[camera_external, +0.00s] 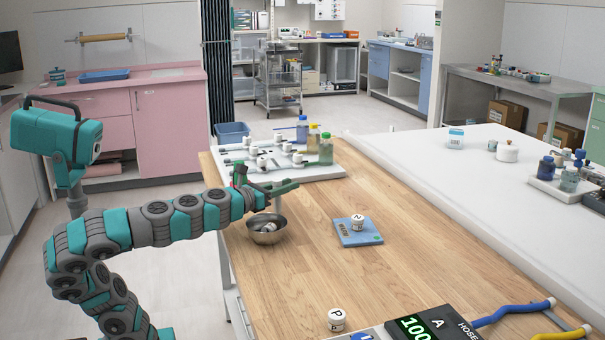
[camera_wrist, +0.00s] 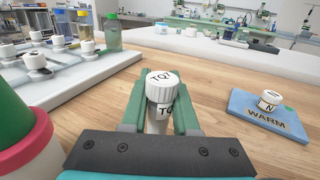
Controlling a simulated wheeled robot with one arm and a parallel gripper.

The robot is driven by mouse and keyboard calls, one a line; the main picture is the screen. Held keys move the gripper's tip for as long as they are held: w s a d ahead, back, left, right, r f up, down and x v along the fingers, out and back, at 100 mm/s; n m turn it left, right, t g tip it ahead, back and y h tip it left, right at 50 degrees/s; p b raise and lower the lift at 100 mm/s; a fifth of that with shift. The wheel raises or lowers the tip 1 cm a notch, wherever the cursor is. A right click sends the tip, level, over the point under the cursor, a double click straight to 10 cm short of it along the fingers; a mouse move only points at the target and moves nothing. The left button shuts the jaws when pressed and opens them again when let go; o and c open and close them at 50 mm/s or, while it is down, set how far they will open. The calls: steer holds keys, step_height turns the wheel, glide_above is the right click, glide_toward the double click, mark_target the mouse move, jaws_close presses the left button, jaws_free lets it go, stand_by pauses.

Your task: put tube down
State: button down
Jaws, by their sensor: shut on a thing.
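In the wrist view a white-capped tube (camera_wrist: 162,88) marked with letters that look like "TO" stands upright between my green fingers. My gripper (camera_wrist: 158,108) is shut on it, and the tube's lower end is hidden. In the external view my gripper (camera_external: 272,188) is over the left part of the wooden table, above and just behind a metal bowl. I cannot make out the tube clearly there.
The metal bowl (camera_external: 259,238) holds small pale things. A blue WARM pad (camera_external: 345,241) bears a white-capped piece marked N (camera_external: 357,221). A white tray (camera_external: 328,172) with several capped pieces and bottles lies behind. A P-marked piece (camera_external: 337,318) stands in front. The middle wood is clear.

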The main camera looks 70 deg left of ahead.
steer(key=shift+f, duration=0.15)
steer(key=c, duration=0.7)
jaws_free()
steer(key=shift+s+d+r, duration=0.1)
steer(key=shift+r, duration=0.15)
steer(key=shift+s+d+p, duration=0.3)
steer(key=shift+s+d, duration=0.1)
steer(key=shift+s, duration=0.2)
steer(key=shift+p+v, duration=0.4)
steer(key=shift+v, duration=2.5)
steer(key=shift+s+a, duration=0.1)
steer(key=shift+a, duration=0.05)
